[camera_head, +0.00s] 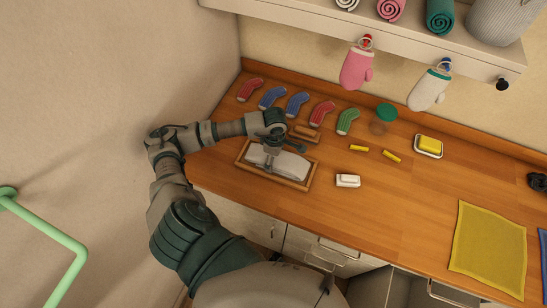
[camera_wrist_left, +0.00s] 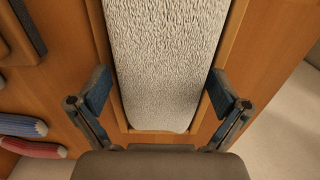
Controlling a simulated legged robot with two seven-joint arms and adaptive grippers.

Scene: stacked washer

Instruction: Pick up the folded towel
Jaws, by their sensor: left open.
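The folded towel is a white, rough-textured bundle (camera_head: 287,166) lying in a wooden tray (camera_head: 301,186) at the left end of the counter. In the left wrist view the towel (camera_wrist_left: 165,60) runs lengthwise up the middle of the picture. My left gripper (camera_head: 270,160) is above the towel in the head view. In the left wrist view its two fingers (camera_wrist_left: 160,92) are spread apart, one on each side of the towel, with nothing between them gripped. I cannot tell how high the fingertips are above the tray. My right gripper is not in view.
Several coloured socks (camera_head: 297,103) lie behind the tray. A small brown wooden block (camera_head: 304,132) sits close behind it. A white soap block (camera_head: 348,181) lies to its right. A yellow cloth (camera_head: 490,250) lies at the right. A shelf with hanging mitts (camera_head: 357,69) is above.

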